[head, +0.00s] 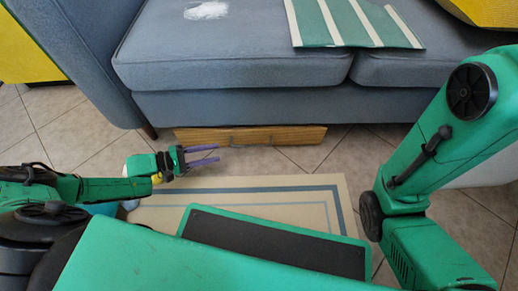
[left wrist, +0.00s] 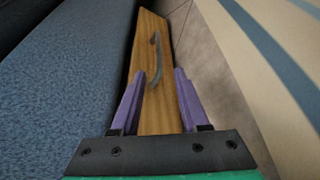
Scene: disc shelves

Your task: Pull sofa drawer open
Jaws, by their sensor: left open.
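The sofa drawer (head: 290,136) is a low wooden box under the blue sofa (head: 280,105). Its wooden front also shows in the left wrist view (left wrist: 146,35). A thin grey handle (left wrist: 158,58) runs along that front. My left gripper (head: 217,154) is open and empty, with purple fingers pointing right, close to the drawer's left part in the head view. In the left wrist view the two fingers (left wrist: 157,78) lie on either side of the handle's near end; I cannot tell whether they touch it. My right gripper is out of view.
A beige rug with blue-grey stripes (head: 335,185) lies on the tiled floor in front of the drawer. A green striped cloth (head: 350,22) lies on the sofa seat. Bare tiles (head: 355,152) show right of the drawer. A sofa leg (head: 149,131) stands to its left.

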